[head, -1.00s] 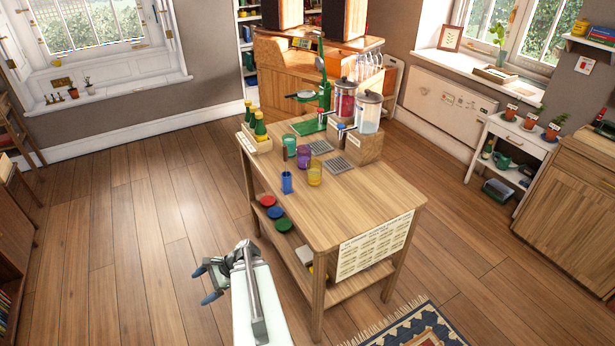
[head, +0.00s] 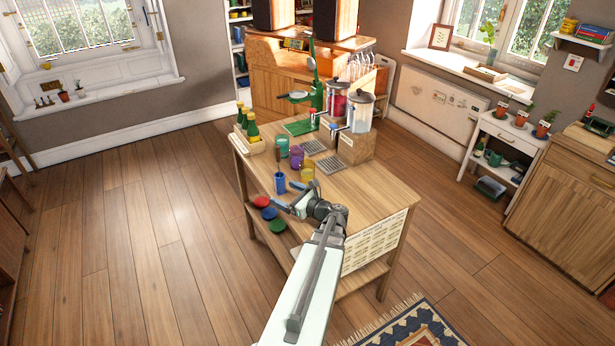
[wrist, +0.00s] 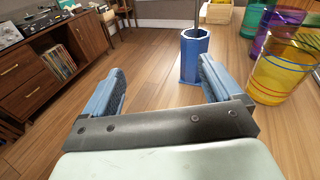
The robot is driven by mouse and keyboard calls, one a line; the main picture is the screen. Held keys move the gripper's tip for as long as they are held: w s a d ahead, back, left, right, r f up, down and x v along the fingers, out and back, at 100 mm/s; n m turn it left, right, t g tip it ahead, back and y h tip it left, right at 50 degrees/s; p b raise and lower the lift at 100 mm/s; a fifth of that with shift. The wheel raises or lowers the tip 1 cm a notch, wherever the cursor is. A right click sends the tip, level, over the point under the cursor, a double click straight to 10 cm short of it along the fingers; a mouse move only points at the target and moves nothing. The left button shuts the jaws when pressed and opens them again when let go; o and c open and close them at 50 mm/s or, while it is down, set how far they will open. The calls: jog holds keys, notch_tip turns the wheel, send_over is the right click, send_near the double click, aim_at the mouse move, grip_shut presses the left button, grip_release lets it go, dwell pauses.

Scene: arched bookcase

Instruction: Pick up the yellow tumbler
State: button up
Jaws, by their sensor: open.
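The yellow tumbler (head: 307,171) stands on the wooden table, to the right of the blue tumbler (head: 280,183) and in front of the purple tumbler (head: 297,157). In the wrist view the yellow tumbler (wrist: 283,68) is clear, banded glass at the right, outside my jaws. My gripper (head: 285,197) is open and empty beside the table's near left edge, a little nearer than the tumblers. In the wrist view its two fingers (wrist: 160,85) are wide apart with only floor between them.
A green tumbler (head: 282,145) stands behind the purple one. A bottle crate (head: 247,140), drink dispensers (head: 355,130) and a green stand (head: 303,124) fill the table's far end. The table's near right top (head: 375,195) is clear. Coloured lids sit on the shelf below.

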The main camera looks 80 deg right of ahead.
jog(key=s+d+m+h, duration=0.1)
jog(key=s+d+h, duration=0.1)
jog(key=s, duration=0.2)
jog(key=s+d+m+g+h, duration=0.1)
jog(key=s+d+m+h, duration=0.1)
jog(key=s+d, duration=0.1)
jog(key=s+d+m+g+h, duration=0.1)
jog(key=s+d+m+h, duration=0.1)
jog(key=s, duration=0.2)
jog(key=shift+s+d+r, duration=0.15)
jog(key=shift+s+r, duration=0.2)
jog(key=shift+w+d+g, duration=0.1)
jog(key=shift+d+g, duration=0.2)
send_near(304, 162)
jog(key=w+d, duration=0.2)
jog(key=shift+d+f, duration=0.35)
jog(key=shift+f, duration=0.05)
jog(key=shift+r+x, duration=0.15)
jog(key=shift+x, duration=1.3)
jog(key=shift+r+x, duration=0.15)
jog(key=shift+x, duration=1.3)
jog(key=shift+w+a, duration=0.2)
jog(key=shift+a, duration=0.1)
jog(key=c, duration=1.2)
